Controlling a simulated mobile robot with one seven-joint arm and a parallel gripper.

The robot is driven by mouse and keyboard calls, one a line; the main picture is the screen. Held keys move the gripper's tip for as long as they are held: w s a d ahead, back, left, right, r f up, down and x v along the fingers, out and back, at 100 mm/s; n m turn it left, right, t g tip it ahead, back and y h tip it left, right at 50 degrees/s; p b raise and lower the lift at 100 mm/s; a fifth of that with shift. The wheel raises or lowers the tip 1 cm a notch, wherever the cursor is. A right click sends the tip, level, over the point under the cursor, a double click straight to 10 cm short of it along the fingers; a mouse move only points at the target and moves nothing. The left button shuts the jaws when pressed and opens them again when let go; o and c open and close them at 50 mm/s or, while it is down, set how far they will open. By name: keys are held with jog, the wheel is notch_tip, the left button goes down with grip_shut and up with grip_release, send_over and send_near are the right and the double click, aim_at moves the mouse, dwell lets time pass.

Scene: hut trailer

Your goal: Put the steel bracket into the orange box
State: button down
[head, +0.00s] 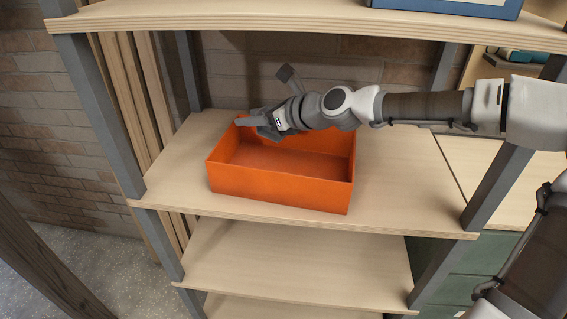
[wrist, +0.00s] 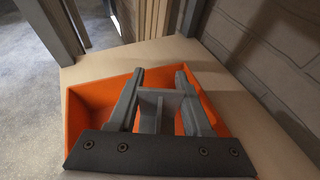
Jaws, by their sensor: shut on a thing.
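The orange box (head: 285,188) stands open at the top on the middle shelf board. My gripper (head: 258,122) is over the box's back left part in the head view, with the arm coming in from the right. In the wrist view my gripper (wrist: 160,80) is shut on a grey steel bracket (wrist: 150,112) between its two fingers. The orange box (wrist: 88,105) shows below and around the fingers there. The bracket's lower part is hidden by the gripper body, and I cannot tell its exact height above the box.
The shelf board (head: 400,195) is clear to the right of the box. Grey shelf posts (head: 98,110) stand at the corners. An upper board (head: 290,22) carries a blue object (head: 450,8). A brick wall (head: 310,60) is close behind.

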aim_at(256, 162)
notch_tip(256, 162, down, 10)
jog(key=b, duration=0.3)
jog(key=shift+b, duration=0.35)
jog(key=shift+c, duration=1.7)
grip_release()
jog(key=shift+f, duration=0.1)
jog(key=shift+s+d+r, duration=0.15)
jog(key=shift+d+r, duration=0.1)
jog(key=shift+r, duration=0.05)
jog(key=p+v, duration=0.4)
jog(key=v, duration=0.7)
jog(key=shift+s+d+r, duration=0.1)
jog(key=shift+s, duration=0.05)
